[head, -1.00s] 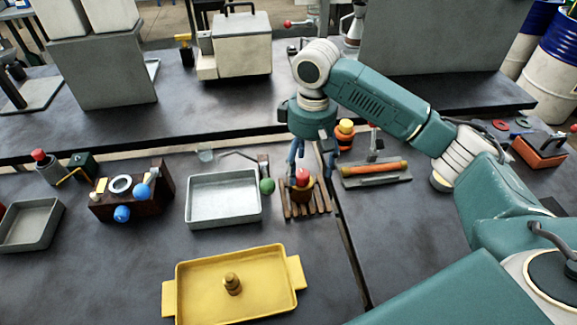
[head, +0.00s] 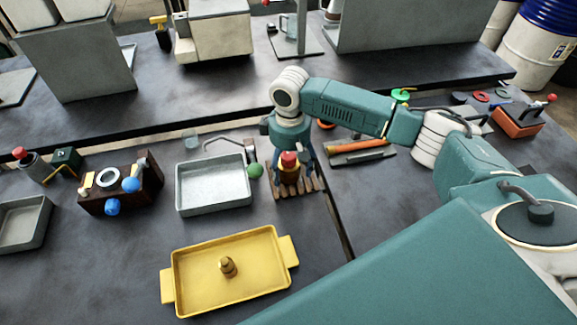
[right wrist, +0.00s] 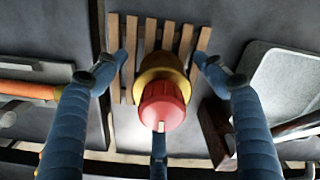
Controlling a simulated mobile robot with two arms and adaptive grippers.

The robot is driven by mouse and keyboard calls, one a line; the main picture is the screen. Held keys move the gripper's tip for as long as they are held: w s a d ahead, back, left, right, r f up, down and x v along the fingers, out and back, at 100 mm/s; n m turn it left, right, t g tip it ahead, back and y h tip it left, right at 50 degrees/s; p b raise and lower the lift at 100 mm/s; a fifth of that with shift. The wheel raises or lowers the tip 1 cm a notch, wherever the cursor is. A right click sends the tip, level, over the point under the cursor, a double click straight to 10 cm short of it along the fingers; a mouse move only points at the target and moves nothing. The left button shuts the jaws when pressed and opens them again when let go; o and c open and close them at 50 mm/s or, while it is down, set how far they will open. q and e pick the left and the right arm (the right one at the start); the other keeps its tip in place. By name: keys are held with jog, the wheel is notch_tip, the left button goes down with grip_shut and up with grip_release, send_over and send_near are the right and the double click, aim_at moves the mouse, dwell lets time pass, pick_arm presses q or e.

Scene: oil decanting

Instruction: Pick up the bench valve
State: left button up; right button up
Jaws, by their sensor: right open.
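What looks like the bench valve (head: 289,162), with a red cap on a yellow body, stands on a slatted wooden rack (head: 311,186). In the right wrist view, the valve (right wrist: 163,105) shows its red cap towards the camera. My right gripper (right wrist: 160,62) is open, with blue fingers spread on both sides of the valve and a third finger below it in the picture. Gaps show between the side fingers and the valve. In the head view, the right gripper (head: 291,168) comes down over the valve from above. My left gripper is not in view.
A grey tray (head: 213,208) is just left of the rack. A yellow tray (head: 190,290) holding a brass piece lies in front. An orange-handled tool (head: 360,145) lies right of the rack. A dark brown block (head: 150,175) with blue knobs stands further left.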

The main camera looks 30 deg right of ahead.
jog(key=shift+f, duration=0.15)
jog(key=c, duration=1.7)
jog(key=shift+o, duration=0.2)
jog(key=shift+w, duration=0.1)
